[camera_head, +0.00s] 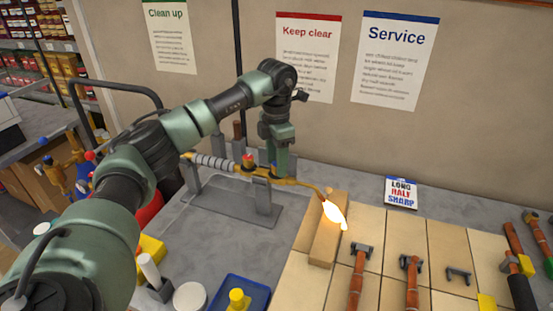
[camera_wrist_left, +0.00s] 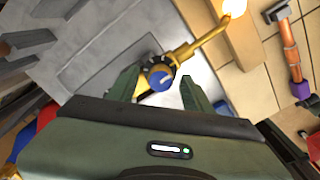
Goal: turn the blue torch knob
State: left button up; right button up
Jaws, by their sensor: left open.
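A brass torch (camera_head: 295,182) with a coiled grey handle lies on a grey metal stand (camera_head: 232,205), and a bright flame (camera_head: 335,213) burns at its tip. The blue torch knob (camera_wrist_left: 161,80) has a pale mark on its face and shows in the left wrist view between the fingertips of my left gripper (camera_wrist_left: 158,88). The fingers are open, one on each side of the knob, with gaps visible. In the head view my left gripper (camera_head: 278,168) points down at the torch body and hides the blue knob. A red knob (camera_head: 248,160) sits left of it. My right gripper is not in view.
A tan block (camera_head: 325,240) stands by the flame on pale tiles, with copper pipes (camera_head: 358,280) nearby. A blue tray (camera_head: 240,300) and yellow items lie at the front. A small sign (camera_head: 401,193) stands at the back, near the wall.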

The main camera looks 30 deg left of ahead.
pick_arm(q)
grip_shut()
jog(key=shift+s, duration=0.1)
